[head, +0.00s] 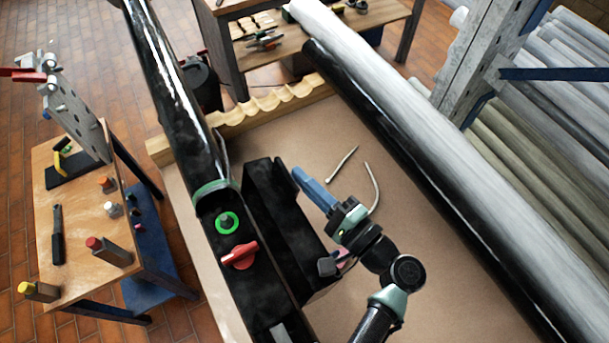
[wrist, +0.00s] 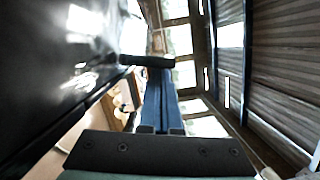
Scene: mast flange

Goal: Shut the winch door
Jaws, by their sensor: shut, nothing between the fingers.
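The winch door seems to be the black panel (head: 268,205) that stands open along the right side of the black mast (head: 180,100). A green-ringed socket (head: 227,222) and a red knob (head: 240,255) are on the mast face to its left. My gripper (head: 299,174) has blue fingers, shut and empty, just right of the panel's upper end. I cannot tell whether they touch it. In the wrist view the shut fingers (wrist: 160,95) point away, and a large dark glossy surface (wrist: 55,65) fills the left.
A second black and white mast (head: 400,130) lies to the right. A notched wooden rest (head: 265,105) crosses behind. Two pale curved pieces (head: 372,188) lie on the brown surface (head: 430,260). A tool bench (head: 80,200) stands left, a grey rack (head: 480,60) upper right.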

